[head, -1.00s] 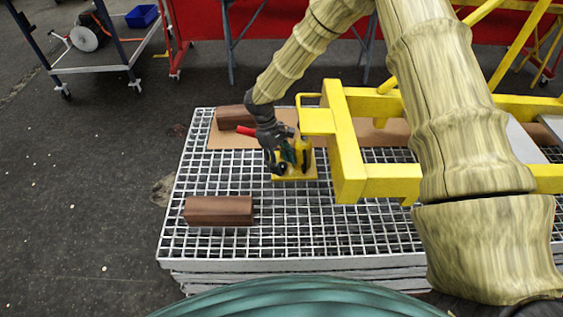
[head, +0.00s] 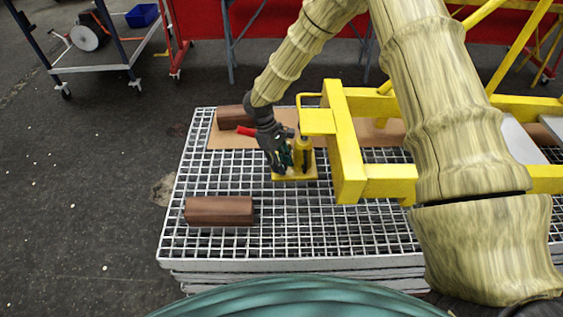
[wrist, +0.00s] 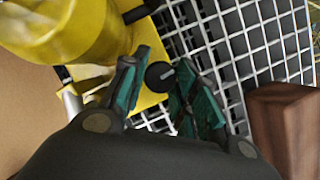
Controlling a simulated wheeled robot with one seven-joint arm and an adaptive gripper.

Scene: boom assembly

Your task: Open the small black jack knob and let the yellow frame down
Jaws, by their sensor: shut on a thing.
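The yellow jack (head: 303,152) stands upright on its square base on the grating; its body also fills the upper left of the wrist view (wrist: 70,35). The small black knob (wrist: 160,75) sits low beside the jack body, between the green finger pads. My gripper (head: 286,158) points down at the left side of the jack. In the wrist view my gripper (wrist: 160,90) is shut on the knob. The yellow frame (head: 348,150) stands to the right, with a flat plate (head: 318,121) above the jack top. Whether plate and jack touch is unclear.
A brown block (head: 219,210) lies at the front left of the metal grating (head: 290,235). Another brown block (head: 233,117) lies behind on a brown board (head: 222,142), near a red handle (head: 246,131). The grating between the front block and the frame is clear.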

